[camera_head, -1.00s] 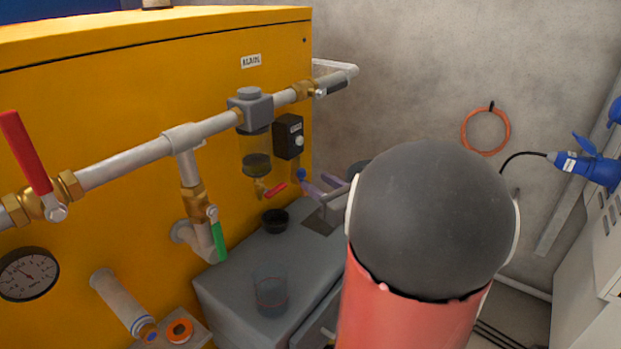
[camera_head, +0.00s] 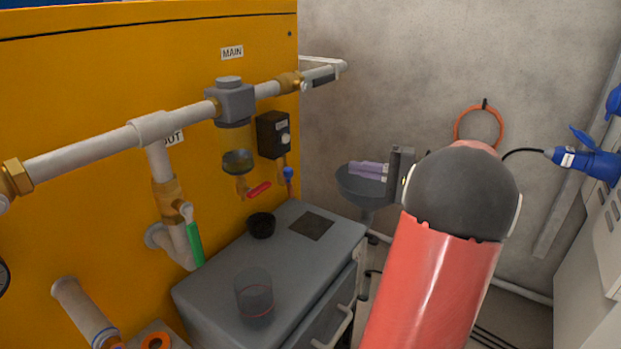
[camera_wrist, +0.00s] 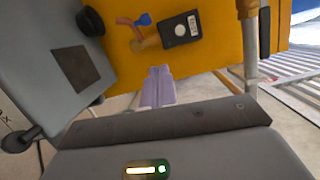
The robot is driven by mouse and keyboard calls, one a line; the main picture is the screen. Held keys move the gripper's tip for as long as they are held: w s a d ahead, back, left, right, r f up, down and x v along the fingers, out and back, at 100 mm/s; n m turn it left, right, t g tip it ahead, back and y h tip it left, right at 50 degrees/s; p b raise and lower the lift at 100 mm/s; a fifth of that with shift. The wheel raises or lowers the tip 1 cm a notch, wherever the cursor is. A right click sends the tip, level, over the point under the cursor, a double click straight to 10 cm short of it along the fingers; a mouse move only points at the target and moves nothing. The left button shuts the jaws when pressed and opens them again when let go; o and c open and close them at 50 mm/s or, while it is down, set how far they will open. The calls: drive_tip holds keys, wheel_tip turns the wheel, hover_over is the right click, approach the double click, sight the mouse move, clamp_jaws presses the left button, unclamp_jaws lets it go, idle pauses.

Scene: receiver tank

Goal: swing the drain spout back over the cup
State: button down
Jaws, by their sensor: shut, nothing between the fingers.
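Two drain outlets hang at the yellow tank. A copper spout with a blue lever (camera_head: 289,174) drops from the black box; it also shows in the wrist view (camera_wrist: 143,20). A brass outlet with a red lever (camera_head: 258,190) hangs under the clear bowl. A clear cup (camera_head: 254,297) stands nearer the front. My gripper (camera_head: 353,168), with lilac fingers, is shut and empty, right of the spouts and apart from them; its fingers also show in the wrist view (camera_wrist: 158,72).
The grey cabinet (camera_head: 208,291) has a dark square patch on top. A horizontal pipe (camera_head: 85,155) runs along the tank, with a green lever (camera_head: 194,245) below it. A dark round bowl-like thing (camera_head: 362,190) stands behind my fingers. Air around the fingers looks free.

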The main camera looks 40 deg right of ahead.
sight(286, 178)
drive_tip(key=w+a+n, duration=0.2)
drive_tip(key=w+a, duration=0.5)
drive_tip(key=a, duration=0.1)
drive_tip(key=shift+w+a+f+g+b, duration=0.3)
drive_tip(key=shift+f+b, duration=0.1)
drive_tip(key=shift+f, duration=0.05)
drive_tip(key=shift+a, duration=0.1)
